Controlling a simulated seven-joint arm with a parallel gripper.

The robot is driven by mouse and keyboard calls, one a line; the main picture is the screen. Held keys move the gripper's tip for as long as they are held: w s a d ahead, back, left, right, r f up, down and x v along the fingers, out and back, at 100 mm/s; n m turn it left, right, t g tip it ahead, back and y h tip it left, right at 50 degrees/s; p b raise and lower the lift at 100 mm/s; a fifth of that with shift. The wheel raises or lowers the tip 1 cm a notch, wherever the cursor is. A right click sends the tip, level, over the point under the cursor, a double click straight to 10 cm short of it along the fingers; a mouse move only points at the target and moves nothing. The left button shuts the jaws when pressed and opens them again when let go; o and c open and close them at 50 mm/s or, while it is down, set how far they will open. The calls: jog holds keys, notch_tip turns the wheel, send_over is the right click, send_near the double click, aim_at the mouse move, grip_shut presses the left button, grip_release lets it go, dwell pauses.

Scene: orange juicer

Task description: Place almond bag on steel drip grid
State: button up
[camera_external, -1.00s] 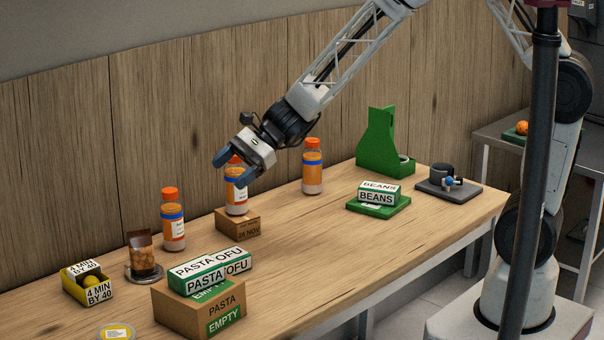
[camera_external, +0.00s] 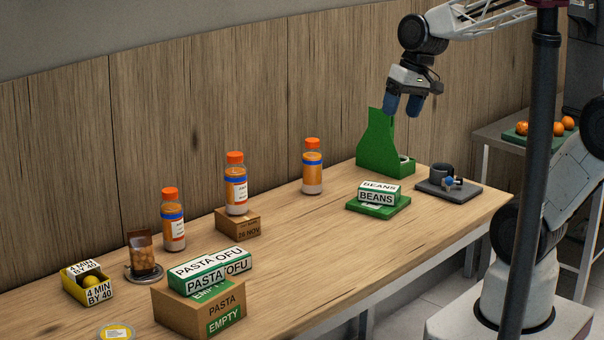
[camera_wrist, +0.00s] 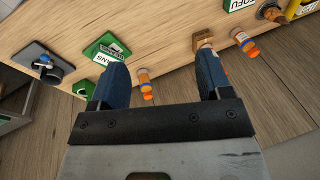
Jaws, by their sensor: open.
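The almond bag (camera_external: 142,250), a clear pouch of brown nuts with a dark brown top, stands upright on the round steel drip grid (camera_external: 133,277) at the left of the table. Only the grid's rim shows around the bag's base. In the wrist view, the bag (camera_wrist: 270,10) appears small at the top right edge. My gripper (camera_external: 403,105) is open and empty, fingers pointing down, high above the table's far right part near the green stand. It is far from the bag. Both blue fingers show apart in the wrist view (camera_wrist: 160,82).
Orange-capped bottles (camera_external: 173,222) stand along the back, one on a small carton (camera_external: 237,223). A pasta carton (camera_external: 198,310) with a tofu box (camera_external: 209,268) is in front. A beans box (camera_external: 378,196) and green stand (camera_external: 377,150) are at right. The middle front table is clear.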

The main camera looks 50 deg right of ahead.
jog(key=s+d+n+h, duration=0.1)
jog(key=s+d+h, duration=0.1)
jog(key=s+d, duration=0.3)
jog(key=shift+d+r+n+t, duration=0.25)
jog(key=shift+r+n+t, duration=0.05)
jog(key=shift+r, duration=0.15)
dwell(0.9)
